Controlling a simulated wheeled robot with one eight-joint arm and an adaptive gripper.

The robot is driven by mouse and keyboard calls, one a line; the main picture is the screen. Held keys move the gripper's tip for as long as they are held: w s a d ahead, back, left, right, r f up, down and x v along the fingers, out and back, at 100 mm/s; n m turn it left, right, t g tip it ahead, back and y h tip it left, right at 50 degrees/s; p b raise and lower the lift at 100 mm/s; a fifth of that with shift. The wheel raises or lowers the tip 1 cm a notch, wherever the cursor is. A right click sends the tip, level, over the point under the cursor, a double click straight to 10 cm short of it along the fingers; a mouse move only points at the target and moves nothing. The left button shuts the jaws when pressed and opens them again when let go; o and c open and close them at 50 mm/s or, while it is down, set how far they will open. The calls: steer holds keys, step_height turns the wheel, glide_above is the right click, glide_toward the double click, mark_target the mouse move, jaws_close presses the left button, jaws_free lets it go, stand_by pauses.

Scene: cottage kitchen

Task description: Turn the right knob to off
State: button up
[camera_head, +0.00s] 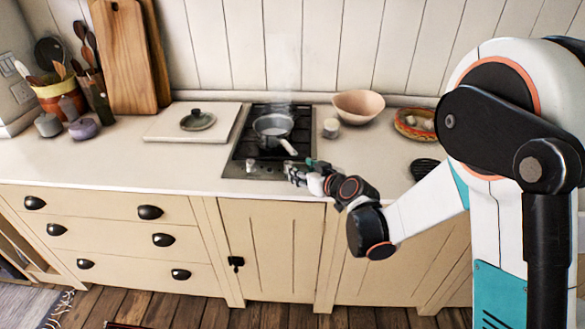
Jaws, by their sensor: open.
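The dark cooktop (240,152) is set into the pale counter, with a grey saucepan (272,126) on it and faint steam above. A small light knob (250,164) shows at the left of the cooktop's front strip. My gripper (289,172) is at the right of that strip, fingers pointing left, open. The right knob cannot be made out; my gripper covers the place to the right of the visible knob. Whether the fingers touch it or are around it cannot be told.
The saucepan's handle (288,146) points toward the front right, just above my gripper. A small white jar (331,128) and a pink bowl (358,106) stand right of the cooktop. A white board with a dark lid (198,120) lies left. The front counter at left is clear.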

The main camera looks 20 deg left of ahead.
steer(key=b+x, duration=0.1)
steer(key=x, duration=0.6)
steer(key=shift+w+a, duration=0.15)
steer(key=c, duration=1)
